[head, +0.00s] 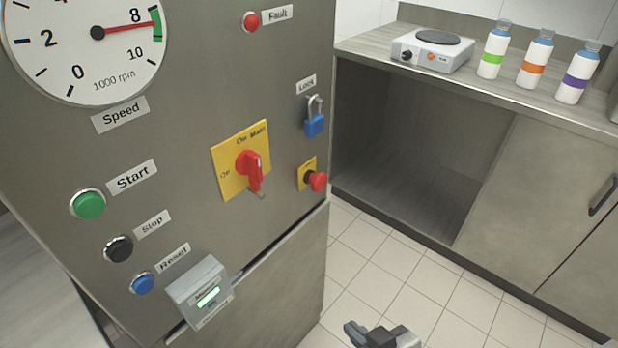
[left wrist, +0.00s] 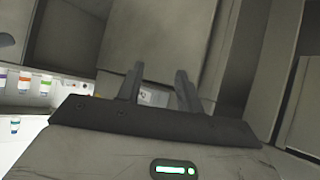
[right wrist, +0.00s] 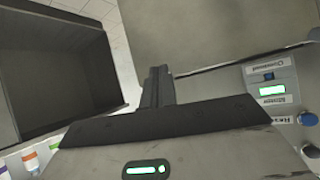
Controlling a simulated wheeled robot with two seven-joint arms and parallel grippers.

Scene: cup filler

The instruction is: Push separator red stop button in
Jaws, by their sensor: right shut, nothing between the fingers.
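The red stop button (head: 318,181) is a mushroom knob on a small yellow plate (head: 303,174), low on the right side of the grey separator panel. My right gripper (head: 354,330) is at the bottom edge of the head view, below and a little right of the button, well apart from it. In the right wrist view its fingers (right wrist: 158,72) are together and empty. My left gripper (left wrist: 157,72) shows only in the left wrist view, with its fingers apart and nothing between them. The red button does not show in either wrist view.
A red rotary switch (head: 250,170) and a blue padlock (head: 314,124) are near the button. Start, Stop and Reset buttons and a small grey box (head: 200,292) are at left. A counter (head: 480,85) with a hotplate and bottles stands right. Open tiled floor lies between.

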